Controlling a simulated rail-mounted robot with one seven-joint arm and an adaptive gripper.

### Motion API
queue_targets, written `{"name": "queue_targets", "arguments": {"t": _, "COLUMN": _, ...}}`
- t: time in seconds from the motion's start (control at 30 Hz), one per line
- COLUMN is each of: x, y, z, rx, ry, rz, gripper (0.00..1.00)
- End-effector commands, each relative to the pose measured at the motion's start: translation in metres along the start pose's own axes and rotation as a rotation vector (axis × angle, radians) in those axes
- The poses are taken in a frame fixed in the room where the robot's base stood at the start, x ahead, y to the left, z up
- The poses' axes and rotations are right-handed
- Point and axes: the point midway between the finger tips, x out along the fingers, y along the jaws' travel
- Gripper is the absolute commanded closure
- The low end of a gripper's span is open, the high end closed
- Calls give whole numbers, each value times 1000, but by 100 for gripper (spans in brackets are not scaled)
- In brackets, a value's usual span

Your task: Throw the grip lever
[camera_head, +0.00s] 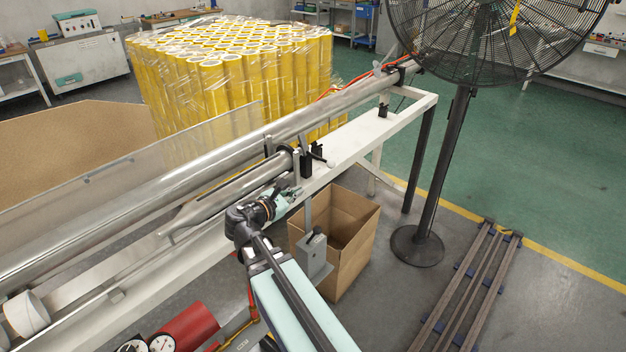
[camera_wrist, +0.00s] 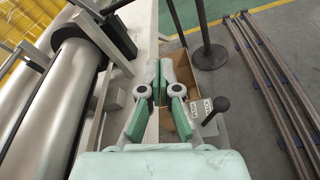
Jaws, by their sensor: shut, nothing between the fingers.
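My gripper (camera_head: 292,192) is shut and empty beside the white beam of the machine. In the wrist view its two pale-green fingers (camera_wrist: 160,72) meet at the tips. A black lever (camera_head: 318,155) with a small dark knob stands on the beam, just beyond and to the right of my gripper. Black lever parts also show at the upper left of the wrist view (camera_wrist: 108,14), apart from my fingers. A grey control box (camera_head: 314,258) with a black ball-ended lever (camera_wrist: 216,109) is below and right of my gripper. I cannot tell which one is the grip lever.
Long metal rollers (camera_head: 170,190) run along the beam (camera_head: 350,140). An open cardboard box (camera_head: 352,250) stands on the floor below. A large fan (camera_head: 470,40) on a pole and floor rails (camera_head: 465,290) are at right. Yellow rolls (camera_head: 225,85) are stacked behind.

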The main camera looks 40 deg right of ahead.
Motion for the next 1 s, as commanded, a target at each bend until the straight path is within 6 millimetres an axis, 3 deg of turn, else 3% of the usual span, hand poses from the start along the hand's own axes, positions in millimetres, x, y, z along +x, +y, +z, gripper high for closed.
{"name": "queue_targets", "arguments": {"t": 0.17, "x": 18, "y": 1, "z": 1, "rx": 0, "ry": -1, "rz": -3, "gripper": 100}}
{"name": "queue_targets", "arguments": {"t": 0.6, "x": 100, "y": 2, "z": 2, "rx": 0, "ry": -1, "rz": -4, "gripper": 100}}
{"name": "queue_targets", "arguments": {"t": 0.8, "x": 104, "y": 0, "z": 30, "rx": 3, "ry": 0, "rz": -1, "gripper": 100}}
{"name": "queue_targets", "arguments": {"t": 1.0, "x": 107, "y": 0, "z": 39, "rx": 2, "ry": 0, "rz": -1, "gripper": 100}}
